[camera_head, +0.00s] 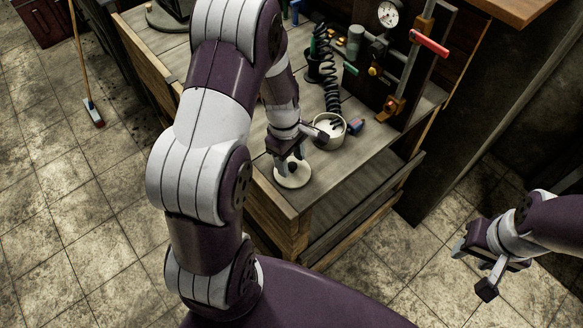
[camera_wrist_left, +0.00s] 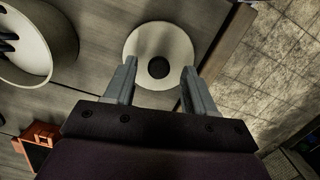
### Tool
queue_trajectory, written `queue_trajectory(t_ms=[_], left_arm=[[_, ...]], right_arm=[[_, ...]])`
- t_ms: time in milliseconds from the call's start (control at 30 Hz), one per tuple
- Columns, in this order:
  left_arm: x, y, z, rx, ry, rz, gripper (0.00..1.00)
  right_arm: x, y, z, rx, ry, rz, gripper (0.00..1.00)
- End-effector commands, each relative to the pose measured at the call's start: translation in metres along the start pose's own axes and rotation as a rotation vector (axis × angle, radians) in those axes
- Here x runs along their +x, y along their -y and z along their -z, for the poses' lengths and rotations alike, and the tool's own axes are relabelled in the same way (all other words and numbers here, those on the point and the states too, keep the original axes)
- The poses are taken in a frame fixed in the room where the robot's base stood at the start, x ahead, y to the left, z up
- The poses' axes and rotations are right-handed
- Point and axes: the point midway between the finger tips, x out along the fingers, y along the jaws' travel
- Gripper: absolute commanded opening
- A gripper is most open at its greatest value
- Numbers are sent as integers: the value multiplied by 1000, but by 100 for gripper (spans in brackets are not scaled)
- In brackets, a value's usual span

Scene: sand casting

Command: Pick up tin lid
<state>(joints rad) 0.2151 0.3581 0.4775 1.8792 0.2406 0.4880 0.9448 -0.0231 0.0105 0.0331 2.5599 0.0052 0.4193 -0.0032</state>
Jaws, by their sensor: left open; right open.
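The tin lid (camera_head: 294,176) is a pale round disc with a dark knob at its centre. It lies flat on the wooden bench near the front corner. In the left wrist view the lid (camera_wrist_left: 142,49) is just beyond my left gripper (camera_wrist_left: 158,75), with its dark knob between the lines of the two fingers. My left gripper (camera_head: 287,163) is open above the lid and hides part of it in the head view. Whether a finger touches the lid I cannot tell. My right gripper (camera_head: 484,273) is open and empty, over the floor at the right, away from the bench.
A pale open tin (camera_head: 329,139) with dark contents stands close to the lid; it also shows in the left wrist view (camera_wrist_left: 66,25). A small red and blue item (camera_head: 355,127) lies beside it. A coiled black hose (camera_head: 331,85) and a gauge stand (camera_head: 388,75) are behind. The bench edge is near the lid.

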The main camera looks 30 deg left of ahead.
Motion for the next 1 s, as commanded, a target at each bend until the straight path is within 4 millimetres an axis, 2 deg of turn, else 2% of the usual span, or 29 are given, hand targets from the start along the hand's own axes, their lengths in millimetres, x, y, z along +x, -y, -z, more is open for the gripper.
queue_trajectory(t_ms=[100, 267, 433, 467, 833, 1000], left_arm=[[8, 0, 0, 2, -1, -1, 55], [8, 0, 0, 2, -1, -2, 55], [8, 0, 0, 2, -1, -2, 3], [8, 0, 0, 2, -1, -2, 0], [7, 0, 0, 2, -1, -3, 0], [-7, -1, -1, 1, -2, -5, 0]], right_arm=[[-1, 0, 0, 0, 1, 0, 45], [0, 0, 0, 0, 1, 0, 45], [0, 0, 0, 0, 1, 0, 45], [0, 0, 0, 0, 1, 0, 45], [0, 0, 0, 0, 1, 0, 45], [4, 0, -1, 0, 1, 0, 45]])
